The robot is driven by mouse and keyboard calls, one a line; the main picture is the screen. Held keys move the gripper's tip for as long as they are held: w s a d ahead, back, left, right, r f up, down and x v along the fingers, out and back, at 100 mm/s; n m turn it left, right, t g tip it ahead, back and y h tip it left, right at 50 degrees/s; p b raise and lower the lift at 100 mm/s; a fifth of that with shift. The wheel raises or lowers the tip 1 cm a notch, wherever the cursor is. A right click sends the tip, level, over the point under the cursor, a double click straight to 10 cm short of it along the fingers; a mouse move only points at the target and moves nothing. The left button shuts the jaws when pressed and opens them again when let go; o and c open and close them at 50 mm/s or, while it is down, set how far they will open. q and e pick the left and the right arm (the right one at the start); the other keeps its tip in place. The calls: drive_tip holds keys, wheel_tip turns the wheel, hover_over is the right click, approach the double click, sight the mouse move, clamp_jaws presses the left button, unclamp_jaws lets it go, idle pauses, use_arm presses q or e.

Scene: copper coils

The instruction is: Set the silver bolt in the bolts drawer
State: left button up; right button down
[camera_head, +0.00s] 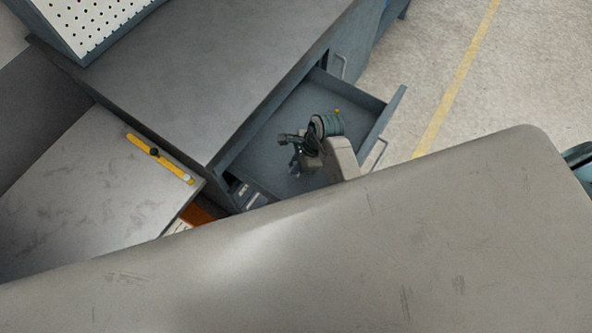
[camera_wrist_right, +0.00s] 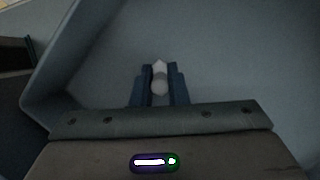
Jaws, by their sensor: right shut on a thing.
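The open drawer (camera_head: 275,125) is a blue-grey tray pulled out from the cabinet. My right gripper (camera_head: 294,169) is over the inside of this drawer in the head view, pointing down. In the right wrist view the gripper (camera_wrist_right: 160,88) is shut on a small pale silver bolt (camera_wrist_right: 160,78), held between its dark blue fingers. The drawer's floor and wall (camera_wrist_right: 75,55) lie beyond the fingers. I cannot tell whether the bolt touches the floor. The bolt cannot be made out in the head view. No label shows on the drawer. My left gripper is not in view.
The grey cabinet top (camera_head: 205,75) is beside the drawer, with a white pegboard panel (camera_head: 95,20) behind. A yellow level (camera_head: 160,158) lies on a lower grey surface at the left. Open floor (camera_head: 500,90) lies to the right.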

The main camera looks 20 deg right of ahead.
drive_tip(key=shift+f, duration=1.6)
drive_tip(key=shift+f, duration=0.15)
drive_tip(key=c, duration=1.4)
unclamp_jaws()
drive_tip(key=v, duration=1.2)
drive_tip(key=shift+b, duration=0.4)
